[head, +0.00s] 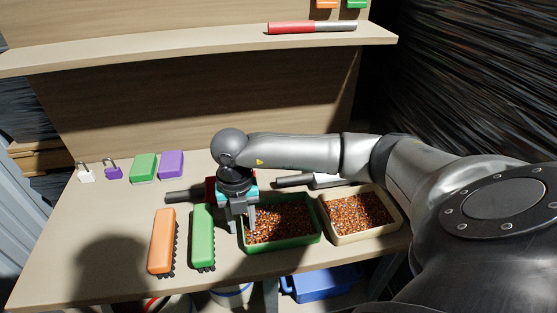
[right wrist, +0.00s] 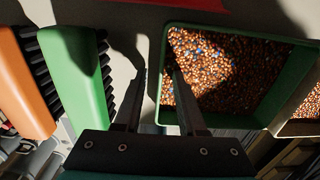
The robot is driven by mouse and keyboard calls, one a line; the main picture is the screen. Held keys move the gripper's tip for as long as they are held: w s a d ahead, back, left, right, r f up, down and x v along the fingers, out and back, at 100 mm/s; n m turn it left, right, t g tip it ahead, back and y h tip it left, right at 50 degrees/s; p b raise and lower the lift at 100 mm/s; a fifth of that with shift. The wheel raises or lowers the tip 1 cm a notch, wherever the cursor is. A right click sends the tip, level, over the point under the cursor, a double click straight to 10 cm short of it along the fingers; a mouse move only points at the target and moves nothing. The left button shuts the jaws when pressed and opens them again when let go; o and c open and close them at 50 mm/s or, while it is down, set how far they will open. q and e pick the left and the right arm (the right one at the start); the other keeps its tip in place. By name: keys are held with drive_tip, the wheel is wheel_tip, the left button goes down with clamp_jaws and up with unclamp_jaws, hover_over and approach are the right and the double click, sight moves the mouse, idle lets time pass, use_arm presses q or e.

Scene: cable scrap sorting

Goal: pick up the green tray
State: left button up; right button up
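The green tray (head: 288,243) stands on the table, full of small copper-coloured scrap pieces. My right gripper (head: 242,227) is at the tray's left side, pointing down. In the right wrist view, its two fingers (right wrist: 158,74) are apart, with the left wall of the green tray (right wrist: 286,88) between them. One finger is over the inside of the tray and the other is outside it. The fingers do not appear closed on the wall. My left gripper does not show in either view.
A beige tray (head: 396,224) of similar scrap stands right of the green one. A green brush (head: 203,235) and an orange brush (head: 162,240) lie to the left. Dark-handled tools lie behind. The table's front left is clear.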

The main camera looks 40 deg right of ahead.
clamp_jaws()
drive_tip(key=shift+r, duration=0.1)
idle(1.2)
